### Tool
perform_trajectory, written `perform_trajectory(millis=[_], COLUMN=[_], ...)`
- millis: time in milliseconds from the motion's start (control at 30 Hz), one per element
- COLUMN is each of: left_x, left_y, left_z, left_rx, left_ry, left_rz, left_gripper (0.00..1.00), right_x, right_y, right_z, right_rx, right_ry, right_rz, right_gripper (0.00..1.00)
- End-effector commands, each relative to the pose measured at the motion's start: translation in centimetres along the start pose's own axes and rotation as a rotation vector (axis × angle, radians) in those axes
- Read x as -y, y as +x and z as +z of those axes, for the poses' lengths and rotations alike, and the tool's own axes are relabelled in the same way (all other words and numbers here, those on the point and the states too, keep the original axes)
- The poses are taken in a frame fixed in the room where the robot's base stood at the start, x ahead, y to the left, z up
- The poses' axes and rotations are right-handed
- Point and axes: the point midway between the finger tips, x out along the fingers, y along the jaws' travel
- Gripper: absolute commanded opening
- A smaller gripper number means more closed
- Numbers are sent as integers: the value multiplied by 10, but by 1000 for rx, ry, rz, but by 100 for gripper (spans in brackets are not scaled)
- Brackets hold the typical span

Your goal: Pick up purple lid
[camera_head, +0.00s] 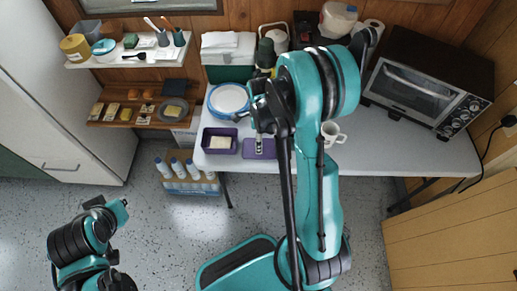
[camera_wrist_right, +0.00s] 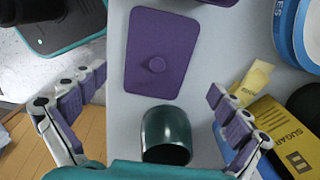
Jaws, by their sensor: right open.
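The purple lid (camera_head: 250,153) lies flat on the white table near its front edge, partly covered by my right arm in the head view. In the right wrist view the lid (camera_wrist_right: 147,32) shows almost whole, with a round knob (camera_wrist_right: 157,64) on top. My right gripper (camera_wrist_right: 152,112) is open and empty, its fingers on either side of the view below the lid. In the head view my right gripper (camera_head: 267,128) hangs over the table by the lid. My left gripper (camera_head: 108,207) is low at the left, away from the table; its fingers are unclear.
A dark green cup (camera_wrist_right: 166,135) stands close below the lid in the wrist view, between the fingers. A yellow sugar box (camera_wrist_right: 287,135) is by the right finger. A purple container (camera_head: 220,150), blue-rimmed plates (camera_head: 229,98) and white mug (camera_head: 332,132) are nearby.

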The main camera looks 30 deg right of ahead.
Motion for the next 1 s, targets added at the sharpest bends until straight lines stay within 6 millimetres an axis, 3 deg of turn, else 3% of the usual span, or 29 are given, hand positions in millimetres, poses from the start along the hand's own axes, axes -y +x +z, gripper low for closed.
perform_trajectory(millis=[300, 533, 567, 900, 933, 1000], left_x=[0, 0, 0, 0, 0, 0], left_y=[19, 18, 18, 18, 18, 18], left_z=[14, 13, 13, 13, 13, 13], left_rx=[0, 0, 0, 0, 0, 0], left_ry=[0, 0, 0, 0, 0, 0], left_rz=[0, 0, 0, 0, 0, 0], left_gripper=[0, 0, 0, 0, 0, 0], right_x=[-4, -4, -4, -4, -4, -4], right_y=[46, 46, 46, 46, 46, 46], right_z=[-3, -3, -3, -3, -3, -3], right_rx=[0, 0, 0, 0, 0, 0], right_ry=[-2, -2, -2, -2, -2, -2], right_rz=[-1, -1, -1, -1, -1, -1], right_gripper=[100, 100, 95, 5, 0, 0])
